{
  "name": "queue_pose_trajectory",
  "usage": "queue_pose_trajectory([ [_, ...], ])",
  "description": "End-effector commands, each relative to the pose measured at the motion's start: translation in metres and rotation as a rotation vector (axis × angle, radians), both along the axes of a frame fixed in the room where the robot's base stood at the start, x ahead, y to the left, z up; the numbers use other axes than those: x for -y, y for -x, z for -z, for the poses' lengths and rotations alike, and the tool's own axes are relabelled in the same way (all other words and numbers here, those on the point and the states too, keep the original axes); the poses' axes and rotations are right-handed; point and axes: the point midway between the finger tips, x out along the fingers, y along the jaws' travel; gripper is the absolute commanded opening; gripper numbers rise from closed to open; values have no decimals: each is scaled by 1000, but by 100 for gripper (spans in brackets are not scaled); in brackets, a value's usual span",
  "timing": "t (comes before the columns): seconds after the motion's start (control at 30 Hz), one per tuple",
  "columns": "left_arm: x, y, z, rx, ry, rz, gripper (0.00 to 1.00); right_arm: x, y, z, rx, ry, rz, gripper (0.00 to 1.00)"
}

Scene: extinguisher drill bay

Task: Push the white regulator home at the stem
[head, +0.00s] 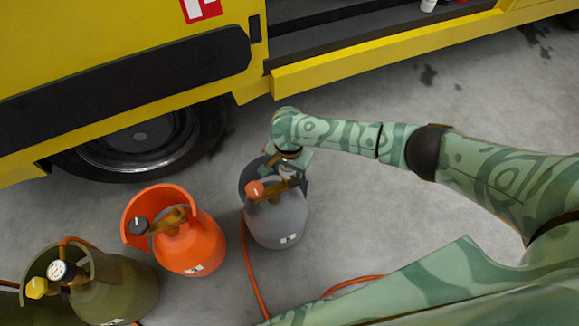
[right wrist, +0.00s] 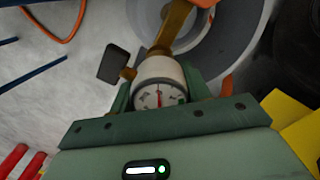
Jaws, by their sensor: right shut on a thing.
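The white regulator (right wrist: 158,95), with a round gauge on its face, sits between the jaws of my right gripper (right wrist: 160,100) in the right wrist view. My right gripper (head: 290,166) is shut on it at the back of the grey cylinder (head: 275,220) in the head view. The cylinder's brass stem (right wrist: 173,28) lines up with the regulator's far end and seems to meet it. I cannot tell how deep the regulator sits. An orange knob (head: 254,190) is on the valve's left side. My left gripper is not in view.
An orange cylinder (head: 188,245) and an olive cylinder (head: 115,290) with a gauge stand to the left. An orange hose (head: 250,270) runs on the concrete floor. A yellow truck (head: 110,70) with a black wheel (head: 140,145) stands behind. Floor to the right is mostly clear.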

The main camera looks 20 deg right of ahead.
Motion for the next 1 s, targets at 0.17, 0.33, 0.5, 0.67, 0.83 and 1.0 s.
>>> queue_pose_trajectory([
  [0.17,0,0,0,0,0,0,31,0,0,0,1,-1,0,24],
  [0.33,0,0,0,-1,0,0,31,0,0,1,0,-1,0,24],
  [0.5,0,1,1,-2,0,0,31,0,0,4,-1,-1,0,24],
  [0.67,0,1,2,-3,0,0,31,-1,0,7,-1,-1,0,24],
  [0.83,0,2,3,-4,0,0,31,-1,0,10,-1,-1,-1,24],
  [1.0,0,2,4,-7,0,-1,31,-1,0,13,-1,-1,-1,24],
])
